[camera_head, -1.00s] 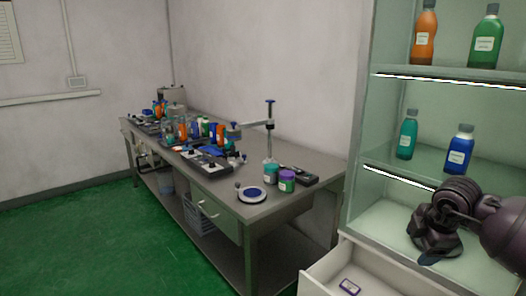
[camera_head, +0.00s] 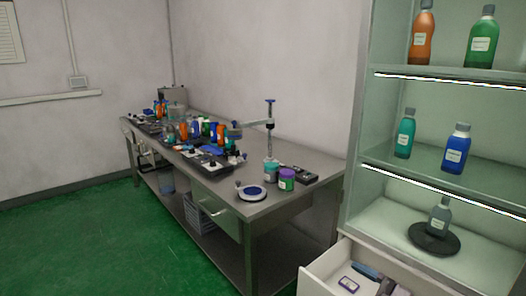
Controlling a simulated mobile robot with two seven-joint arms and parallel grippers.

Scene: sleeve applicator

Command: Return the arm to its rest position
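No arm or gripper is at the bottle or the base. I do not see a clear gripper in the picture.
Teal and blue bottles stand on the middle shelf (camera_head: 425,160), orange and green ones above. The drawer juts out below the cabinet. A cluttered metal table (camera_head: 312,158) stands left of it. The green floor (camera_head: 110,240) at the left is clear.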

